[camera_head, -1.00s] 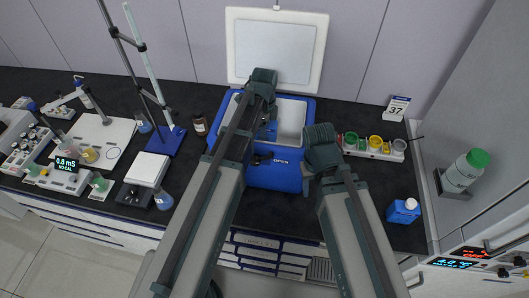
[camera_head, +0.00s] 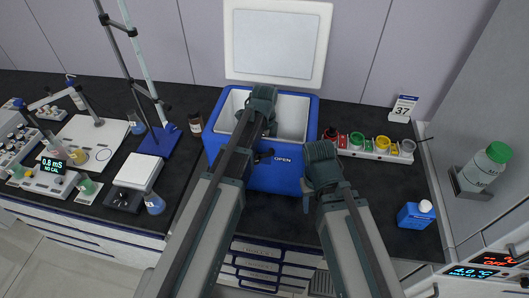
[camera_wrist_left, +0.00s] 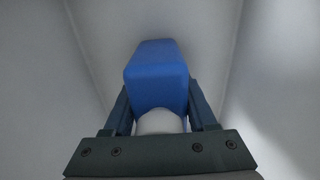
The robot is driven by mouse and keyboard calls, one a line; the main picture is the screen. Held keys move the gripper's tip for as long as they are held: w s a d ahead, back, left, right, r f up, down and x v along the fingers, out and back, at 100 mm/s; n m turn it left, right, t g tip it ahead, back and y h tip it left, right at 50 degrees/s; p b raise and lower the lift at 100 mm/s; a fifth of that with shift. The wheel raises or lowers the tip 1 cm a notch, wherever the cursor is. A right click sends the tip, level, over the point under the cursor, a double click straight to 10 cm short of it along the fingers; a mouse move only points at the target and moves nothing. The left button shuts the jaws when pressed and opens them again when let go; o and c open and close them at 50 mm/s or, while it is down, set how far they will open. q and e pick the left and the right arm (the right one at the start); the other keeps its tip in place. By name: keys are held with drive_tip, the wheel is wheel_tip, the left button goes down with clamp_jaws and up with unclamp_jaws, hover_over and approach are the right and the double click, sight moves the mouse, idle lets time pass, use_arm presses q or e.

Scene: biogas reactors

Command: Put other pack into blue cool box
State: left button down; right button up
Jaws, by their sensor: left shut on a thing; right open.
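The blue cool box (camera_head: 258,178) stands on the dark bench with its lid up (camera_head: 275,45) and its white inside showing. My left arm reaches over it, and its gripper is largely hidden by the arm in the head view. In the left wrist view my left gripper (camera_wrist_left: 157,104) is shut on a blue pack with a white cap (camera_wrist_left: 157,70), with pale box walls around it. I cannot tell whether the pack touches the floor. Another blue pack with a white cap (camera_head: 415,216) stands on the bench at the right. My right gripper (camera_head: 309,193) is open and empty beside the box's right front.
A rack of coloured jars (camera_head: 375,147) stands right of the box. A brown bottle (camera_head: 196,123) and a stand with a blue base (camera_head: 160,140) are on its left. A green-capped bottle (camera_head: 483,167) sits at the far right.

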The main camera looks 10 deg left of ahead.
use_arm(q)
drive_tip(key=shift+r, duration=0.1)
use_arm(e)
drive_tip(key=shift+r, duration=0.1)
use_arm(q)
drive_tip(key=c, duration=0.7)
unclamp_jaws()
drive_tip(key=shift+f, duration=0.2)
use_arm(e)
drive_tip(key=shift+f, duration=0.2)
use_arm(q)
drive_tip(key=o, duration=0.5)
drive_tip(key=shift+r, duration=0.1)
use_arm(e)
drive_tip(key=shift+r, duration=0.1)
use_arm(q)
wheel_tip(320, 180, up, 12)
drive_tip(key=p, duration=1.2)
drive_tip(key=shift+r, duration=0.1)
use_arm(e)
wheel_tip(320, 180, up, 12)
drive_tip(key=shift+r, duration=0.15)
use_arm(q)
drive_tip(key=shift+r, duration=0.1)
